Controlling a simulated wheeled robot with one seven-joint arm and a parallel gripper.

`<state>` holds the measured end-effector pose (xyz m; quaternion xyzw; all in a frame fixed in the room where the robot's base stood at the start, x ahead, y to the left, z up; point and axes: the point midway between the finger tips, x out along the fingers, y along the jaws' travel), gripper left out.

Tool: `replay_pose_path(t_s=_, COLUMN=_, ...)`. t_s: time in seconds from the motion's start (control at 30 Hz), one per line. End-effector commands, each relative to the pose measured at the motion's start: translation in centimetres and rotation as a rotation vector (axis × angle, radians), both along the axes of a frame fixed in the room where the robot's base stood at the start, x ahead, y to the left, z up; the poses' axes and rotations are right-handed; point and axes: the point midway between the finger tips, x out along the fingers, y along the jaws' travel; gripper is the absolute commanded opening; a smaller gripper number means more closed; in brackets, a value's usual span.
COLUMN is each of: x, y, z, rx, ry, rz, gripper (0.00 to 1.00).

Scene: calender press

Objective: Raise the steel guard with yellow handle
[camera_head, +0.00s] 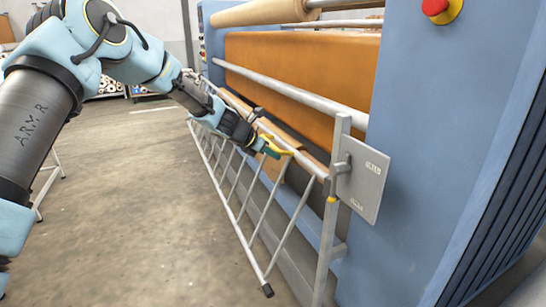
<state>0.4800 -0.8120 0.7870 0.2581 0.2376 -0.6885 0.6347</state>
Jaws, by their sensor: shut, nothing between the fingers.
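The steel guard (258,222) is a grey barred frame on the front of the blue press. It hangs tilted outward, its lower edge standing away from the machine and low over the floor. The yellow handle (284,152) is on its upper rail. My gripper (270,152) is at the handle, with its fingertips beside or against it. The fingers look closed, and contact with the handle cannot be told for sure. My arm reaches in from the upper left and hides part of the guard's far end.
The press's blue side panel (455,130) stands at the right, with a red emergency button (434,6) on top. A grey plate (363,178) juts out by the guard's near end. Orange sheet (300,80) and rollers lie behind the guard. The concrete floor (130,220) at left is clear.

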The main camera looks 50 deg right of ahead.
Motion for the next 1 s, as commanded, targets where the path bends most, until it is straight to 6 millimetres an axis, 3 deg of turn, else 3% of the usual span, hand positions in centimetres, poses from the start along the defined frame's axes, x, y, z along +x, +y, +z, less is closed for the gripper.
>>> replay_pose_path(t_s=0.03, x=-0.3, y=-0.4, z=3.3, rx=-0.011, ry=-0.001, rz=-0.003, gripper=0.00)
replay_pose_path(t_s=0.33, x=-0.3, y=-0.4, z=9.1, rx=-0.010, ry=0.000, rz=-0.006, gripper=0.00)
replay_pose_path(t_s=0.53, x=-0.3, y=-0.4, z=10.4, rx=-0.009, ry=0.001, rz=-0.005, gripper=0.00)
replay_pose_path(t_s=1.0, x=-0.2, y=-0.3, z=10.4, rx=-0.009, ry=0.000, rz=-0.003, gripper=0.00)
